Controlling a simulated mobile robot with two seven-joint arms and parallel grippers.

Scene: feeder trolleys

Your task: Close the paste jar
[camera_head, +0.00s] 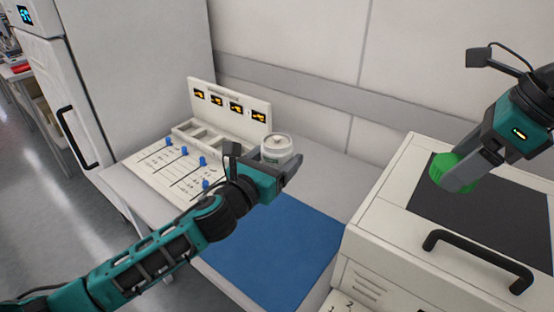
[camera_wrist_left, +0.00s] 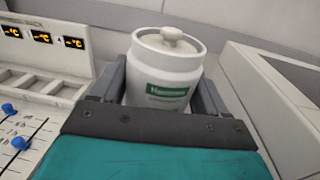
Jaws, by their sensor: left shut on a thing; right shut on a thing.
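The white paste jar (camera_head: 276,150) stands at the back of the table. In the left wrist view the jar (camera_wrist_left: 165,72) is upright, with a green label and a white top with a round knob. My left gripper (camera_head: 290,168) is shut on the jar, one finger on each side, as the left wrist view (camera_wrist_left: 165,95) shows. My right gripper (camera_head: 462,177) is shut on a green round lid (camera_head: 441,170). It holds the lid above the dark top of the white machine, well to the right of the jar. The table under the jar is mostly hidden.
A white panel with several orange displays (camera_head: 236,105) and blue sliders (camera_head: 183,150) stands left of the jar. A blue mat (camera_head: 285,255) lies in front. A white machine (camera_head: 385,215) with a black handle (camera_head: 470,255) stands at right. A wall is behind.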

